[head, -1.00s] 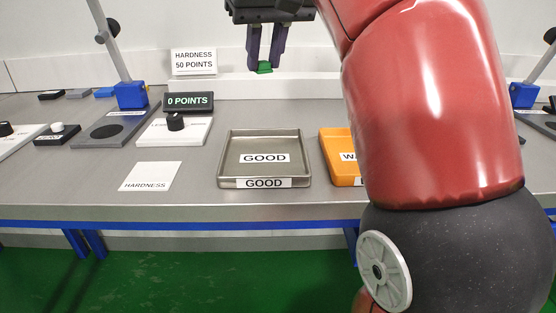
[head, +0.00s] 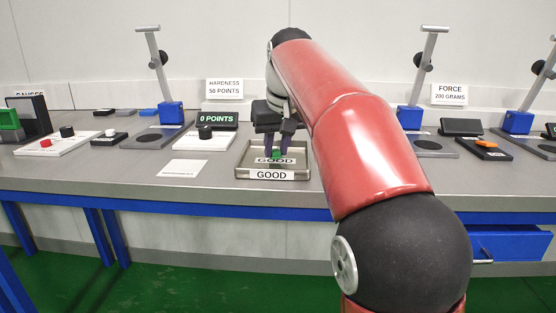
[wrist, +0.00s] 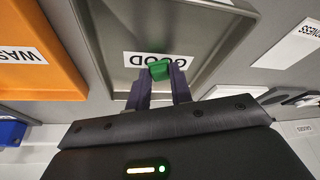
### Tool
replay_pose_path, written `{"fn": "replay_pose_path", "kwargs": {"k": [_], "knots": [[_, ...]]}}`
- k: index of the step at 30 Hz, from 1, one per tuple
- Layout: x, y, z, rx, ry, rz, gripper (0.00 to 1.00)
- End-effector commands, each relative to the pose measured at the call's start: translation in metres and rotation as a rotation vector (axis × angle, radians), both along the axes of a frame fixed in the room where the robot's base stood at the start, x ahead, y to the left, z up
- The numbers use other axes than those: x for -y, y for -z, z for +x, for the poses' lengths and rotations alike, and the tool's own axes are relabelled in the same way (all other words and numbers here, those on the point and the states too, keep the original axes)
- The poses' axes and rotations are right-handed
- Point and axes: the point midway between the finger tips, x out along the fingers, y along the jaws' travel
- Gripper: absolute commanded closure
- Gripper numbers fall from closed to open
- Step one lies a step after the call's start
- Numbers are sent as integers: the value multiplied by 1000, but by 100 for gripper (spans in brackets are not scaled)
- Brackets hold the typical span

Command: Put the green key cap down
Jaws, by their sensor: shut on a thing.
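The green key cap (head: 277,154) is held between the fingertips of my gripper (head: 277,150), over the metal tray labelled GOOD (head: 242,164). In the wrist view the green key cap (wrist: 160,69) sits at the tips of the two dark fingers, in front of the tray's GOOD label. My gripper (wrist: 160,76) is shut on it. The tray (wrist: 215,75) looks otherwise empty. I cannot tell whether the cap touches the tray floor.
The orange WASTE tray (wrist: 40,80) lies beside the GOOD tray; my arm hides it in the head view. A hardness gauge (head: 165,110) and a 0 POINTS display (head: 216,119) stand to the left. A white HARDNESS card (head: 184,168) lies left of the tray.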

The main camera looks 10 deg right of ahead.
Motion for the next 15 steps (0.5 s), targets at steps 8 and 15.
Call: {"fn": "replay_pose_path", "kwargs": {"k": [8, 15], "knots": [[0, 6, 0, 1, 0, 0, 100], [0, 10, 0, 1, 0, 0, 72]]}}
